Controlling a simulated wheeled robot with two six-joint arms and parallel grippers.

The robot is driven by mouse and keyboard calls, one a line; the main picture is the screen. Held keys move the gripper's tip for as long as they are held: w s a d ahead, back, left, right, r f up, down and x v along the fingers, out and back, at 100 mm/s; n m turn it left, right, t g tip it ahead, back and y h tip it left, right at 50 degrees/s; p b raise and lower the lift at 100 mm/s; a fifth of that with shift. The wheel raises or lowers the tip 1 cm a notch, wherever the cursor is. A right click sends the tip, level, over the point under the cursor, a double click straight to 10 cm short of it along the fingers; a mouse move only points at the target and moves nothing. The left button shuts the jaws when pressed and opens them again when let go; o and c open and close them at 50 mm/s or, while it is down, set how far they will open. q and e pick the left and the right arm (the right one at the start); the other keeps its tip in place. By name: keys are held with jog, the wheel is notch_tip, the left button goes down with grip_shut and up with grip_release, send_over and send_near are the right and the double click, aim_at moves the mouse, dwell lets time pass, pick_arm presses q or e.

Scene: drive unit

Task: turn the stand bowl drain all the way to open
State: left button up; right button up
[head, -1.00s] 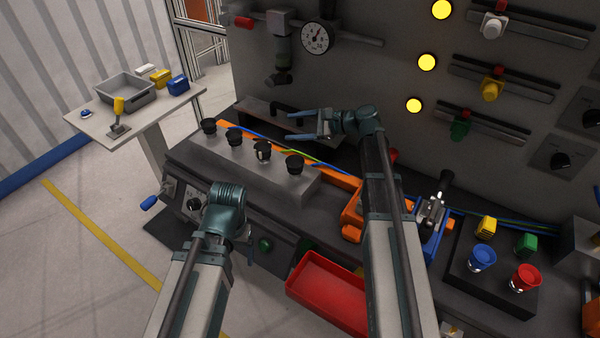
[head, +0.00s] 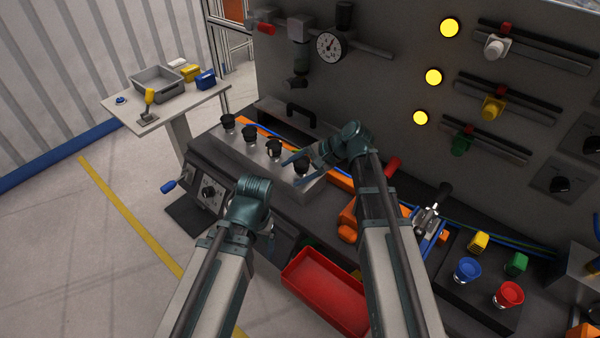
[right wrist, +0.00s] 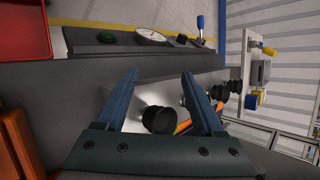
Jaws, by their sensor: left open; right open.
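The part that looks like the bowl with its drain (head: 297,80) hangs below the pipe left of the gauge; the drain's setting is too small to read. My right gripper (head: 297,169) is open, below and in front of it, at the nearest black-topped piece (head: 302,163) on the grey block. In the right wrist view that black top (right wrist: 157,119) shows between the open blue fingers (right wrist: 160,75); I cannot tell whether they touch it. My left gripper (head: 266,232) is low in front of the bench, open, its fingers mostly hidden by its wrist.
Several black-topped pieces stand in a row on the grey block (head: 270,172). A dial gauge (head: 328,46) is on the wall. A red tray (head: 325,290) sits at the bench front. A side table (head: 190,108) with bins is at the left, with open floor before it.

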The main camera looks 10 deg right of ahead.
jog(key=shift+s, duration=0.3)
jog(key=shift+c, duration=0.2)
